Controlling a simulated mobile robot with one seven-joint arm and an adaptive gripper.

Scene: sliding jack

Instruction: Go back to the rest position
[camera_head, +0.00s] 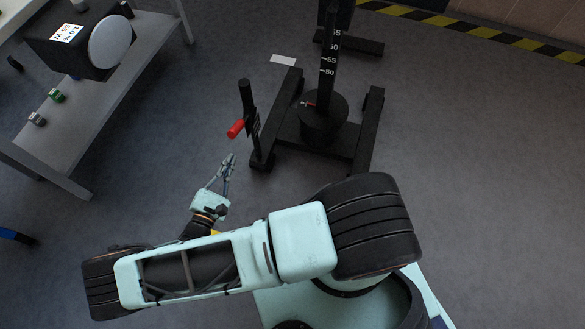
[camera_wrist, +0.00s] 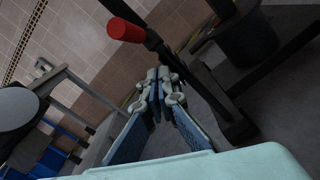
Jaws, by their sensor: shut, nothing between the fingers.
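The sliding jack (camera_head: 321,118) is a black floor stand with an upright marked in white numbers. A black lever with a red handle (camera_head: 236,128) stands at its left side. My gripper (camera_head: 231,158) is just below the red handle in the head view, apart from it, with its fingers together and nothing between them. In the wrist view my gripper (camera_wrist: 158,72) points forward with its fingertips meeting. The red handle (camera_wrist: 126,30) shows there above and to the left of the fingertips. The jack's black base (camera_wrist: 240,40) lies to the right.
A yellow-black striped line (camera_head: 460,22) runs along the wall. The floor left of my arm is open.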

